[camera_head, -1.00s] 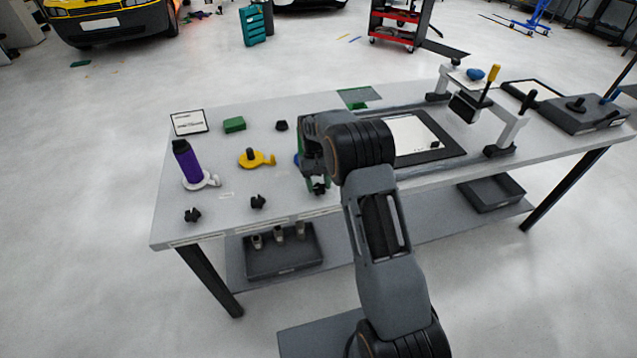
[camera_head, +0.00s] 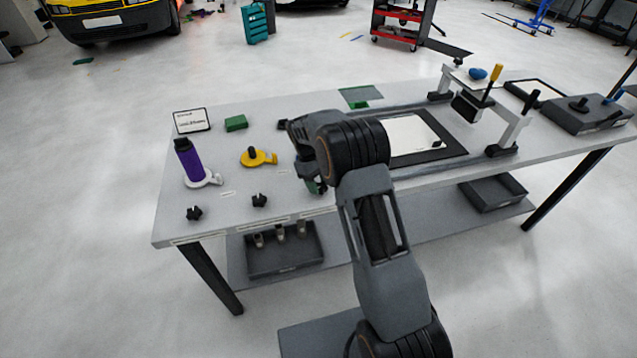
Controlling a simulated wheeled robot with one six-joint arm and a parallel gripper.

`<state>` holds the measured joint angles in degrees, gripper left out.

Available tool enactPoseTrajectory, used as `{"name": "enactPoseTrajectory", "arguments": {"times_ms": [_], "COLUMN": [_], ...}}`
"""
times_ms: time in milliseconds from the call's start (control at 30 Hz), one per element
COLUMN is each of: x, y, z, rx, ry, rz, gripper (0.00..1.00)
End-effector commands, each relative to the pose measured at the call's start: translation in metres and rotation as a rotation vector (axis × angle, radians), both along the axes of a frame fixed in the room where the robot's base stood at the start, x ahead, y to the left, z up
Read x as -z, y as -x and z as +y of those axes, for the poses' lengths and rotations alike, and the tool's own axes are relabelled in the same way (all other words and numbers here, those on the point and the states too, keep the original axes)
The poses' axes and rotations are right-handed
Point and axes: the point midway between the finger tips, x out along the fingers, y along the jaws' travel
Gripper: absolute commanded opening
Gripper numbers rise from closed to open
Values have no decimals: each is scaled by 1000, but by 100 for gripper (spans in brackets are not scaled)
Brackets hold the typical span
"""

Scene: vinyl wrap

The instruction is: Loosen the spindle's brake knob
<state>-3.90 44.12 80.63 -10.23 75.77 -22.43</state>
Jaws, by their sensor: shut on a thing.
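My gripper (camera_head: 316,188) is at the front part of the bench, partly hidden behind my own wrist. It points down at the right end of the row of black knobs and is shut on a knob there that my gripper hides. Two other black star knobs, the left one (camera_head: 194,213) and the middle one (camera_head: 259,201), stand free near the front edge. A yellow spindle base (camera_head: 262,158) with a black post is empty. Any spindle behind my wrist is hidden.
The bench (camera_head: 225,215) also holds a small sign (camera_head: 192,121), a green block (camera_head: 236,123) and a dark-framed panel (camera_head: 445,145). A frame with a yellow handle (camera_head: 493,77) is at right. A dark bin (camera_head: 283,262) sits on the lower shelf.

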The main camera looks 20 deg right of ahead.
Motion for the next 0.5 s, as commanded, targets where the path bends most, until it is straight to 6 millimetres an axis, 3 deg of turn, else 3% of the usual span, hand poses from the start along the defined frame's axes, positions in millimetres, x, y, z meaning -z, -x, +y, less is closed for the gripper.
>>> {"name": "enactPoseTrajectory", "arguments": {"times_ms": [367,400,500], "x": [-1,-1,-1], "y": [-1,-1,0], "z": [0,0,0], "rx": [-7,-6,-6], "ry": [-1,0,0], "rz": [-2,-2,-2], "gripper": [23,48,58]}}
